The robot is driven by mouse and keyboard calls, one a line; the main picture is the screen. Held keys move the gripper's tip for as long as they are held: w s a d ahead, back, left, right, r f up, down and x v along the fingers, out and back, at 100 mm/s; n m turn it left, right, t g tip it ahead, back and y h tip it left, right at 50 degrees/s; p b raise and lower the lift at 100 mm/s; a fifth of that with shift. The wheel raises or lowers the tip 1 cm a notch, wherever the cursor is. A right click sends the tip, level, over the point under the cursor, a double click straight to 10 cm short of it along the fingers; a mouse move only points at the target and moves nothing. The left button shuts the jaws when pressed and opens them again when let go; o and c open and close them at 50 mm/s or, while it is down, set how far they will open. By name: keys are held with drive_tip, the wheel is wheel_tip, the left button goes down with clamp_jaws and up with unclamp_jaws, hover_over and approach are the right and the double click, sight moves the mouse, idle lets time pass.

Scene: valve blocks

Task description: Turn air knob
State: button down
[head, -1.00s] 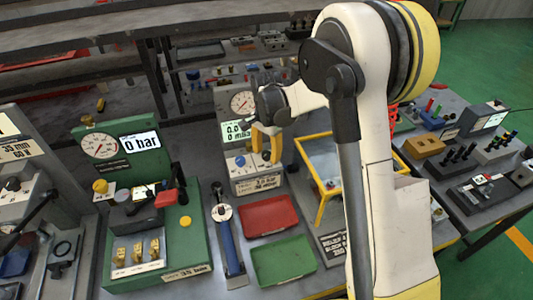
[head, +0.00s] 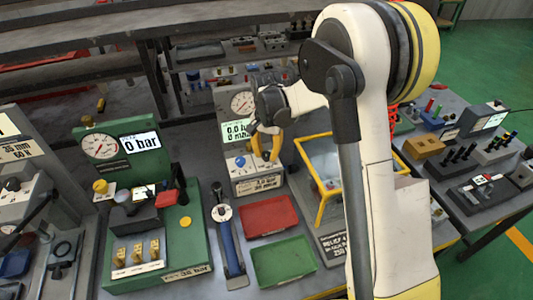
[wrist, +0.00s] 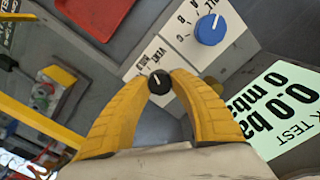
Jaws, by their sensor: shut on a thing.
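The grey test panel (head: 240,178) stands at the middle of the bench. In the wrist view a small black knob (wrist: 159,83) with a white pointer line sits on its pale label plate, beside printed letters that seem to include "VENT". My gripper (wrist: 160,78) has its two yellow fingertips closed on opposite sides of this knob. A blue knob (wrist: 210,29) with a white pointer is on the same plate and also shows in the head view (head: 240,161).
The panel's display (wrist: 280,105) reads 0.0 bar. A red tray (head: 268,217) and a green tray (head: 283,261) lie in front. A yellow-framed stand (head: 323,207) is at the right. A green gauge unit (head: 186,235) is at the left.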

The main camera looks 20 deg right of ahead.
sight(266, 154)
drive_tip(key=n, duration=1.3)
drive_tip(key=shift+n, duration=0.4)
idle(0.4)
drive_tip(key=c, duration=1.1)
unclamp_jaws()
drive_tip(key=shift+o, duration=0.2)
drive_tip(key=shift+r, duration=0.1)
wheel_tip(266, 154, up, 12)
